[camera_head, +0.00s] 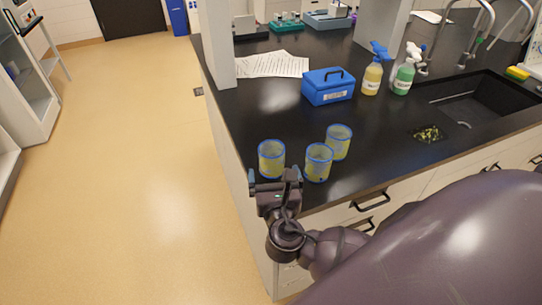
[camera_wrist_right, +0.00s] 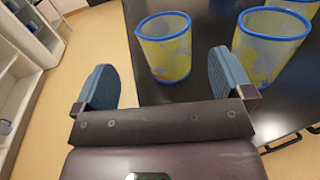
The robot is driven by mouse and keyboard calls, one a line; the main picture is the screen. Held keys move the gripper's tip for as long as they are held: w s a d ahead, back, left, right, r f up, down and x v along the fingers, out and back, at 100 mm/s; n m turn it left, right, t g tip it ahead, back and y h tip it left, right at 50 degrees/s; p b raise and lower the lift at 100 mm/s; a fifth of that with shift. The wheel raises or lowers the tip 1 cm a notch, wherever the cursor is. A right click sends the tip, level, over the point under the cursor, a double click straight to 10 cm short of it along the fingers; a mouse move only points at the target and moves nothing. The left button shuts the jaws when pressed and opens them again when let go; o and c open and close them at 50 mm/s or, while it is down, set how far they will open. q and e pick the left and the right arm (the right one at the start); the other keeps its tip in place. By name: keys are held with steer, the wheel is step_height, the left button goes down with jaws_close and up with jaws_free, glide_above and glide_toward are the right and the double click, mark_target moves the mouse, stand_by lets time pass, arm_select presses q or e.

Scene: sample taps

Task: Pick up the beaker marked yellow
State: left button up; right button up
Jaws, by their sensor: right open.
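Three clear beakers with blue rims and yellowish sides stand upright near the corner of the black counter: a left one (camera_head: 271,157), a middle one (camera_head: 318,163) and a right one (camera_head: 339,142). I cannot read any mark that tells them apart. My right gripper (camera_head: 275,179) is open and empty, just in front of the left beaker. In the right wrist view, the left beaker (camera_wrist_right: 165,47) stands ahead between the two blue-grey fingers of the gripper (camera_wrist_right: 160,72), not gripped. The middle beaker (camera_wrist_right: 268,48) is beyond the right finger. My left gripper is not in view.
A blue box (camera_head: 328,87), a yellow spray bottle (camera_head: 372,78) and a green one (camera_head: 403,78) stand behind the beakers. Papers (camera_head: 272,65) lie farther back. A sink (camera_head: 480,100) is at right. The counter's left edge runs close to the left beaker.

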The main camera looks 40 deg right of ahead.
mark_target(272, 159)
steer(key=x, duration=0.4)
steer(key=shift+w+d, duration=0.1)
steer(key=shift+d+f+x, duration=0.1)
steer(key=shift+f+x, duration=0.1)
steer(key=shift+x, duration=1.05)
steer(key=shift+d+f+x, duration=0.15)
steer(key=shift+x, duration=1.1)
steer(key=shift+c, duration=0.5)
steer(key=c, duration=0.9)
steer(key=shift+r, duration=0.15)
